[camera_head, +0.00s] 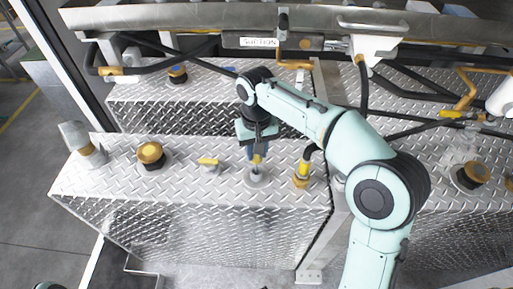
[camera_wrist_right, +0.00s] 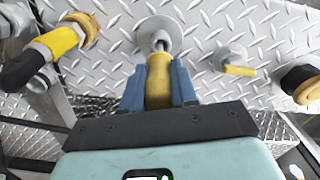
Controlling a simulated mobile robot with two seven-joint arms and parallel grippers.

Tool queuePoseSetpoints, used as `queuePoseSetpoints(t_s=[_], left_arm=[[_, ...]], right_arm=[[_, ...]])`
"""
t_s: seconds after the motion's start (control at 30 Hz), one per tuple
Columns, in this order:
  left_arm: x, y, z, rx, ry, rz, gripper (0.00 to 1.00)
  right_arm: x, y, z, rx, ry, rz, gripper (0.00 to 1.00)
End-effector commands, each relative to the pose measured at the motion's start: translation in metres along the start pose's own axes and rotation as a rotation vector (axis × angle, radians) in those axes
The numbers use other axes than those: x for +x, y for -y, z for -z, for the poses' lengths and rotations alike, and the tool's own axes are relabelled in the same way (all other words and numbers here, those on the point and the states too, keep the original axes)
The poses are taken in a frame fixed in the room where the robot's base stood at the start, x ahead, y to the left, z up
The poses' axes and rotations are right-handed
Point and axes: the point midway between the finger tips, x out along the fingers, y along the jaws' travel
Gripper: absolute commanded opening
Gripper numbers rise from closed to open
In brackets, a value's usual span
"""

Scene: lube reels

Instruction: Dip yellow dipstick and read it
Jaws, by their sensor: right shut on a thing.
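My right gripper (camera_head: 256,152) is over the diamond-plate tank top (camera_head: 120,183), fingers pointing down. In the wrist view its blue fingers (camera_wrist_right: 158,88) are shut on the yellow dipstick (camera_wrist_right: 158,82), around its cylindrical yellow handle. A short grey stem runs from the handle to a round grey flange (camera_wrist_right: 158,36) on the tank. The flange (camera_head: 257,180) shows directly below the gripper in the head view. Whether the stem sits fully in the opening, and any reading marks, I cannot tell.
Left of the flange are a small yellow-handled fitting (camera_head: 209,163) and a brass cap (camera_head: 150,154). Close on the right is a yellow-and-brass hose fitting (camera_head: 302,175). Hoses and a metal rail with a SUCTION label (camera_head: 259,42) lie behind. Bare plate lies in front of the flange.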

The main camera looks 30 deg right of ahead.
Motion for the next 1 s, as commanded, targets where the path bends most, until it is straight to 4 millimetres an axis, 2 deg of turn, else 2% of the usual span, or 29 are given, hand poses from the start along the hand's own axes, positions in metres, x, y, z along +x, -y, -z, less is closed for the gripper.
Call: queuePoseSetpoints(t_s=[0.7, 1.0], left_arm=[[0.03, 0.011, 0.0, -0.003, 0.009, 0.003, 0.43], [0.034, 0.012, 0.0, -0.004, 0.01, 0.004, 0.43]], right_arm=[[0.053, 0.0, 0.001, 0.001, 0.002, -0.001, 0.0], [0.061, 0.0, 0.001, 0.001, 0.001, -0.001, 0.0]])
